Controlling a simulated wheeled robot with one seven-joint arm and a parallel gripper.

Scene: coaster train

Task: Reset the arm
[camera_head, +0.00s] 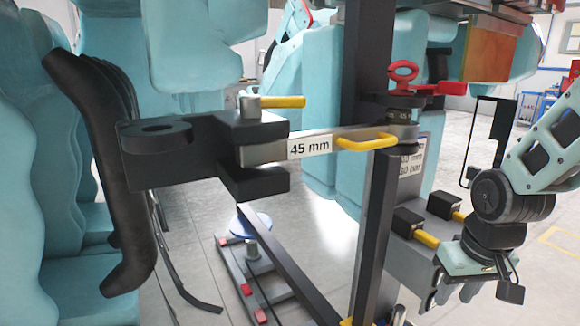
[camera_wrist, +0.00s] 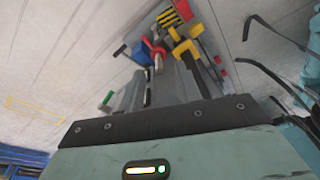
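My arm comes in from the right edge of the head view, teal with dark joints, and bends down at the lower right. My gripper (camera_head: 455,292) hangs below its dark wrist joint, beside the dark upright post. Its fingers are small and partly hard to make out, and I see nothing clearly held. In the wrist view the teal gripper body fills the bottom, with a dark bolted bar across it. Grey finger shapes (camera_wrist: 155,92) reach up from the bar. Whether they are apart or closed is unclear.
A dark post (camera_head: 375,220) stands left of my gripper, with a red-ringed pin (camera_head: 403,72) and a bar with a "45 mm" label (camera_head: 310,147). Black-and-yellow handles (camera_head: 425,238) are close to my wrist. Teal seats (camera_head: 40,200) fill the left. Open floor (camera_head: 545,255) shows at right.

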